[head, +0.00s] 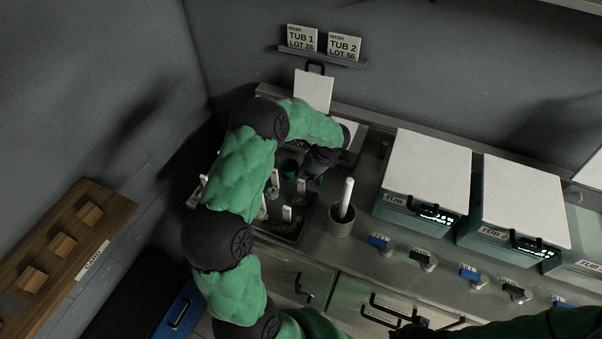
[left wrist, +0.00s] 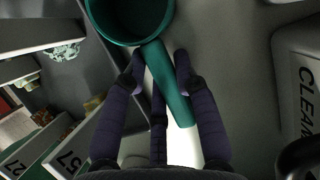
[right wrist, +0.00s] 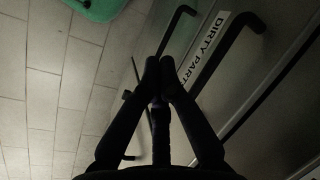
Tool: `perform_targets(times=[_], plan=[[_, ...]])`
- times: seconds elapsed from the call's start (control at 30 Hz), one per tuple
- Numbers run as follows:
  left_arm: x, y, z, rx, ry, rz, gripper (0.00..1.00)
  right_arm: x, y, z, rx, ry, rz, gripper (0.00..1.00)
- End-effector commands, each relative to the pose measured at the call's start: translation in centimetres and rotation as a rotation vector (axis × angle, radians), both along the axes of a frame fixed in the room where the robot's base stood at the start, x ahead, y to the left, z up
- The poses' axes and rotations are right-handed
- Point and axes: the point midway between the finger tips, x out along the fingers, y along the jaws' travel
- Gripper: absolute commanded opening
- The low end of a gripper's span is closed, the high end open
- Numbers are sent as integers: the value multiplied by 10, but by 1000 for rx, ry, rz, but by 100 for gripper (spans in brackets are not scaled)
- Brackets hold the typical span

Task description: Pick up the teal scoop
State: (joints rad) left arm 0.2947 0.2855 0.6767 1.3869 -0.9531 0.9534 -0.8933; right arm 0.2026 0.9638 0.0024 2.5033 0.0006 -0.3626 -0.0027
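The teal scoop has a round cup (left wrist: 130,15) and a straight handle (left wrist: 168,88), seen in the left wrist view. In the head view this gripper (head: 318,163) is partly hidden by my arm. My right gripper (right wrist: 160,62) is shut and empty, near the front of the drawers.
A dark tray (head: 290,234) with tagged items lies left of a grey cup (head: 341,222) holding a white stick. Tub boilers with white lids (head: 428,168) stand to the right. Drawer handles (head: 303,287) stick out below the counter.

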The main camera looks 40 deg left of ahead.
Motion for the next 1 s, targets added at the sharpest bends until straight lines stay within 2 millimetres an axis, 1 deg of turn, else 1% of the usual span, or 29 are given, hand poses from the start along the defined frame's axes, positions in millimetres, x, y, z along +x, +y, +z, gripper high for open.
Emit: perform_targets(times=[0.37, 0.47, 0.57, 0.8, 0.9, 1.0], plan=[[0, 0, 1, 0, 0, 0, 0, 0, 0, 0, 0, 0, 0, 0], [1, 0, 7, 1, -2, 0, 0, 0, 0, 1, 0, 0, 0, 0], [1, 0, 20, 1, -4, -1, 0, 0, 0, 4, 0, 0, 0, 0], [1, 0, 66, 1, -3, 1, 0, 0, 0, 11, 0, 0, 0, 0], [0, 0, 81, 1, -3, -1, 0, 0, 0, 13, 0, 0, 0, 0], [1, 0, 92, 1, -2, -1, 0, 0, 0, 14, 0, 0, 0, 0]])
